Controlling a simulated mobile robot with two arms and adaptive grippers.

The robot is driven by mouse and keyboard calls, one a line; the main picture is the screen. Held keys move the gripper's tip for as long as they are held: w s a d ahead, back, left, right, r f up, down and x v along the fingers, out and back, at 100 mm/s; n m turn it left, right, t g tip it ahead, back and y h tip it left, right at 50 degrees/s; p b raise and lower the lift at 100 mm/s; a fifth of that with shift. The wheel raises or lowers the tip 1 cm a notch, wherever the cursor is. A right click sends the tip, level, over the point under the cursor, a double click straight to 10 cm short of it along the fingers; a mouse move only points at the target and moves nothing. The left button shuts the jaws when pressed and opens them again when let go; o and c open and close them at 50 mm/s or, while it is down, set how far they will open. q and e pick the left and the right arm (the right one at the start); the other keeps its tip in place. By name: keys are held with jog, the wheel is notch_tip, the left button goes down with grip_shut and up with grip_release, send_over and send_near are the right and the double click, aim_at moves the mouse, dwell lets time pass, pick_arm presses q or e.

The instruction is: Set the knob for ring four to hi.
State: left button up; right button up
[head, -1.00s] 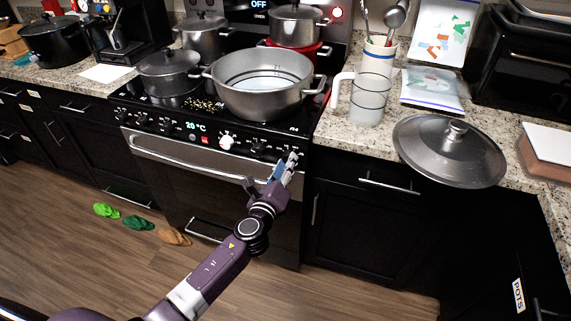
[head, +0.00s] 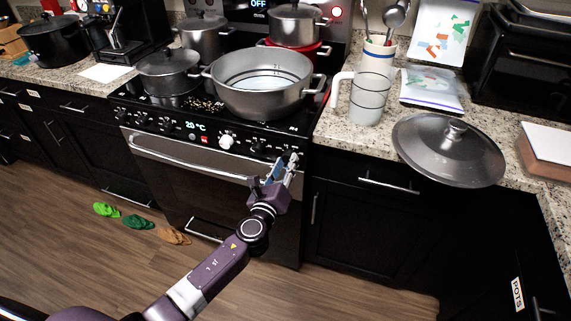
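The stove's front panel carries several black knobs, among them one right of the middle (head: 258,148), and a larger white knob (head: 226,141). The knob labels are too small to read, so I cannot tell which one is ring four or how it is set. My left gripper (head: 282,168) is in front of the right part of the panel, close to the right-hand knobs and partly over the oven door. Its two fingers point up and stand apart, with nothing seen between them. It may hide part of the rightmost knob area. My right gripper is not in view.
A large open pot (head: 262,100) stands at the stove's front right, with lidded pots behind and beside it. The oven handle (head: 185,160) runs below the panel. A jug (head: 369,98) and a big lid (head: 450,165) rest on the right counter.

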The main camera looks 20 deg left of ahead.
pick_arm(q)
jog(key=o, duration=0.4)
jog(key=s, duration=1.2)
jog(key=shift+r, duration=0.25)
jog(key=shift+d, duration=0.1)
jog(key=s+a+f+n+g, duration=0.25)
jog(key=s+f+n, duration=0.2)
jog(key=f, duration=0.65)
jog(key=s+a+f+n+g, duration=0.1)
jog(key=s+f+n+g, duration=0.3)
jog(key=f, duration=0.8)
jog(key=s+a+f+n+g, duration=0.25)
jog(key=s+f, duration=0.25)
jog(key=f, duration=0.6)
jog(key=s+f+n+g, duration=0.2)
jog(key=s+f+n, duration=0.3)
jog(key=s, duration=0.6)
jog(key=s+d+f+n+g, duration=0.1)
jog(key=s+f+n+g, duration=0.2)
jog(key=s, duration=0.8)
jog(key=s+d+f+n+g, duration=0.1)
jog(key=s+f+n+g, duration=0.1)
jog(key=s+f+n, duration=0.5)
jog(key=s+f, duration=0.3)
jog(key=s, duration=0.2)
jog(key=shift+f+n, duration=0.4)
